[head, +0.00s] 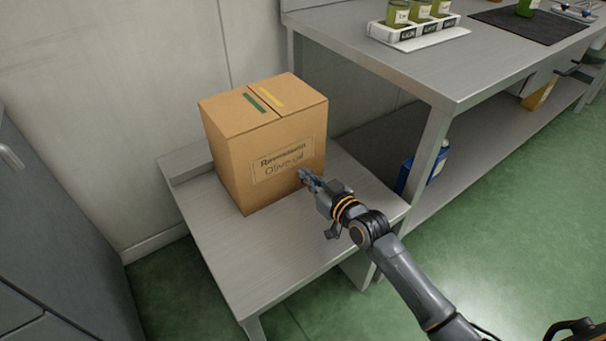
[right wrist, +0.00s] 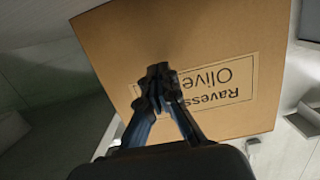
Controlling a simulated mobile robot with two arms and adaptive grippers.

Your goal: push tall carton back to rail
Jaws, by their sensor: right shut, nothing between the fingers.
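The tall carton (head: 237,150) is brown cardboard, printed with an olive oil label on its front, with a green and a yellow strip on top. It stands upright on a low grey metal table (head: 262,258), near the raised rail (head: 186,163) along the table's back edge. The carton hides part of the rail, so I cannot tell whether they touch. My right gripper (head: 305,174) is shut and empty, with its fingertips at the carton's front face near the lower right of the label. In the right wrist view the carton (right wrist: 190,45) fills most of the picture behind the fingertips (right wrist: 159,72). My left gripper is not in view.
A taller metal bench (head: 440,75) stands to the right, with a white tray of jars (head: 418,38) and a dark mat (head: 530,22) on it. A blue container (head: 438,163) is on its lower shelf. A grey cabinet (head: 50,220) is at left. The table's front is clear.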

